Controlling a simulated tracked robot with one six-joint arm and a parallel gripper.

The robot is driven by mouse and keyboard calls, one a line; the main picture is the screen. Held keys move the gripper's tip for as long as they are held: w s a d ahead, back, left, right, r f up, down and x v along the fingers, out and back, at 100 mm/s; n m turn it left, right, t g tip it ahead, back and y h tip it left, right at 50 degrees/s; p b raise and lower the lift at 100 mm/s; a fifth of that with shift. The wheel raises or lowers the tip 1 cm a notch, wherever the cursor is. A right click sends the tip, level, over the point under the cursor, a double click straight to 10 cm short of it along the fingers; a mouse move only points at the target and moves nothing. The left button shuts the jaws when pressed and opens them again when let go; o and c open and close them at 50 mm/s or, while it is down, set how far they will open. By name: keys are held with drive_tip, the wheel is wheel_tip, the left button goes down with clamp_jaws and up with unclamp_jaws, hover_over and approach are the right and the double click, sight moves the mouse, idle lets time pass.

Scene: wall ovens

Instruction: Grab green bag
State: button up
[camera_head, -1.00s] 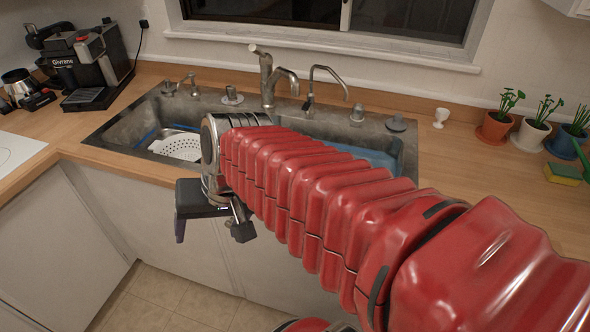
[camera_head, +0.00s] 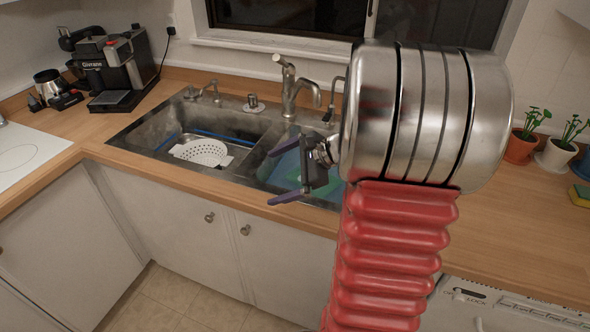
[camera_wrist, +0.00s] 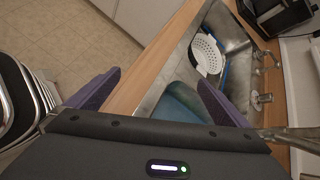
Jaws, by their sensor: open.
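My gripper (camera_head: 272,176) is open and empty, with its two purple fingers spread over the front edge of the sink's right basin. In the wrist view, my gripper (camera_wrist: 159,78) has one finger over the floor side and the other over the sink. I cannot clearly make out a green bag. A small green patch (camera_head: 296,175) shows in the right basin behind the fingers, beside blue. I cannot tell whether it is the bag. In the wrist view, a blue-teal surface (camera_wrist: 182,101) shows in the near basin. My wrist hides the basin's right part.
A white colander (camera_head: 203,152) sits in the left basin. The faucet (camera_head: 290,88) rises behind the sink. A coffee machine (camera_head: 112,70) stands at the back left. Potted plants (camera_head: 521,146) and a yellow-green sponge (camera_head: 580,194) are at the right. The wooden counter at front right is clear.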

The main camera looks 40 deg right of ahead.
drive_tip(key=s+d+f+m+t+h, duration=0.1)
drive_tip(key=d+f+m, duration=0.4)
drive_tip(key=d, duration=0.5)
drive_tip(key=s+d+f+m+t+h, duration=0.2)
drive_tip(key=s+d+f+m+h, duration=0.1)
drive_tip(key=d, duration=0.8)
wheel_tip(320, 180, down, 3)
drive_tip(key=s+m, duration=0.1)
drive_tip(key=m, duration=0.2)
drive_tip(key=shift+r, duration=0.15)
drive_tip(key=shift+x, duration=4.3)
drive_tip(key=shift+r, duration=0.15)
drive_tip(key=shift+x, duration=2.65)
drive_tip(key=shift+w+d+r, duration=0.1)
drive_tip(key=shift+d+r, duration=0.05)
drive_tip(key=shift+c, duration=0.3)
